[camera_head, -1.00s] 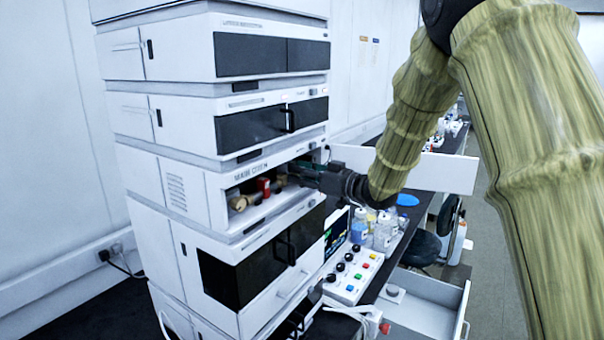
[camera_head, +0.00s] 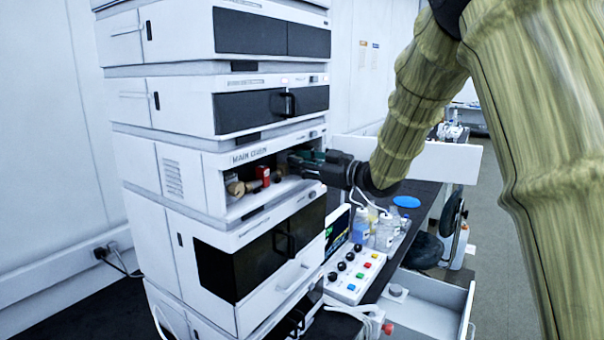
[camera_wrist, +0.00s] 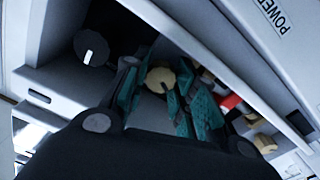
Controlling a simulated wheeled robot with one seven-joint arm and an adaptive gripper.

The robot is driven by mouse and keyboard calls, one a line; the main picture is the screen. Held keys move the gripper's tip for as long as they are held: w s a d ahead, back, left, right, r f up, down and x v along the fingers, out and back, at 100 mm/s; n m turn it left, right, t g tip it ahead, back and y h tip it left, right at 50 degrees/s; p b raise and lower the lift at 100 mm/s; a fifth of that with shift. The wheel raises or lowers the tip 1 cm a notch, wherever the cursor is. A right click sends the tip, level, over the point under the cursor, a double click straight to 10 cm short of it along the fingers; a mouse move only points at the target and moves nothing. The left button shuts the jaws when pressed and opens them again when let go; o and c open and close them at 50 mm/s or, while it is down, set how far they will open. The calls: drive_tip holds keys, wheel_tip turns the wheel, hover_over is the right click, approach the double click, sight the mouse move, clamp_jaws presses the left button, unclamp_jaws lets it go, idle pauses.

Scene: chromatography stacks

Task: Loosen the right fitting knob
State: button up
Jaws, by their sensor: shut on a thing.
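The right fitting knob (camera_wrist: 160,80), round and tan, sits between the teal finger pads of my gripper (camera_wrist: 157,88) in the wrist view. My gripper is shut on it, inside the open bay of the column module. The head view shows my gripper (camera_head: 300,161) entering the bay from the right, and it hides the right knob there. Another tan knob (camera_head: 236,188) is at the left of the bay, beside a red part (camera_head: 263,174). That tan knob (camera_wrist: 265,143) and the red part (camera_wrist: 230,102) show at the right in the wrist view.
The bay's walls and white upper panel (camera_wrist: 248,75) lie close around my gripper. A black knob with a white mark (camera_wrist: 92,47) is nearby. Below stand a button panel (camera_head: 352,273), bottles (camera_head: 385,232) and an open drawer (camera_head: 425,305).

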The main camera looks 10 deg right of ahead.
drive_tip(key=shift+n+b, duration=0.6)
drive_tip(key=o, duration=1)
drive_tip(key=shift+o, duration=0.2)
drive_tip(key=shift+r, duration=0.1)
